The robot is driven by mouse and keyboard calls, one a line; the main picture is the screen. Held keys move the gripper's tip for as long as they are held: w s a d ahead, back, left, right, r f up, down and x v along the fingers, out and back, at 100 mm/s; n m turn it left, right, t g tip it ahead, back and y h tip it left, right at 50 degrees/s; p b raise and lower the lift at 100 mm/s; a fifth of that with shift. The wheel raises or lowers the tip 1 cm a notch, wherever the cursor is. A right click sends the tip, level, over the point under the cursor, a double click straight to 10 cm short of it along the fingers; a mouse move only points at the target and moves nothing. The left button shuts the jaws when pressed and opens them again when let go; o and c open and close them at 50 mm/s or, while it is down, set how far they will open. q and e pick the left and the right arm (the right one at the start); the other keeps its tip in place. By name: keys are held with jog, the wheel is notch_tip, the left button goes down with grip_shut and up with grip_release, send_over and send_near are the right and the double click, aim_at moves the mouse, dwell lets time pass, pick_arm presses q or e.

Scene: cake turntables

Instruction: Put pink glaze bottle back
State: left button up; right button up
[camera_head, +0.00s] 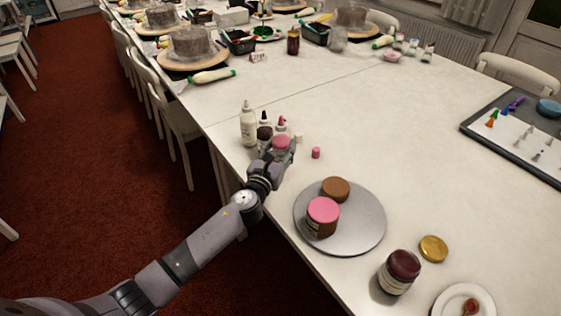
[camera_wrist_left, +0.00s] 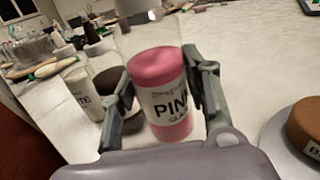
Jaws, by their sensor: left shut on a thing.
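The pink glaze bottle (camera_wrist_left: 168,95) is upright between the fingers of my left gripper (camera_wrist_left: 165,100) in the left wrist view, its label facing the camera. In the head view my left gripper (camera_head: 283,150) is shut around it near the table's left edge, and its pink top (camera_head: 281,141) shows above the fingers. I cannot tell whether the bottle's base touches the table. A white bottle (camera_head: 248,125), a dark bottle (camera_head: 265,131) and a pink-tipped bottle (camera_head: 282,124) stand just behind it. My right gripper is not in view.
A small pink cap (camera_head: 316,153) lies on the white table right of the gripper. A dark red jar (camera_head: 398,272) stands nearer. The table's middle is clear.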

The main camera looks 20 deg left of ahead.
aim_at(281, 158)
pick_arm(q)
jog(key=shift+f+b, duration=0.75)
jog(key=shift+f, duration=1)
jog(key=shift+f, duration=0.1)
jog(key=o, duration=0.3)
jog(key=shift+f, duration=0.15)
jog(key=o, duration=0.4)
jog(key=shift+o, duration=0.5)
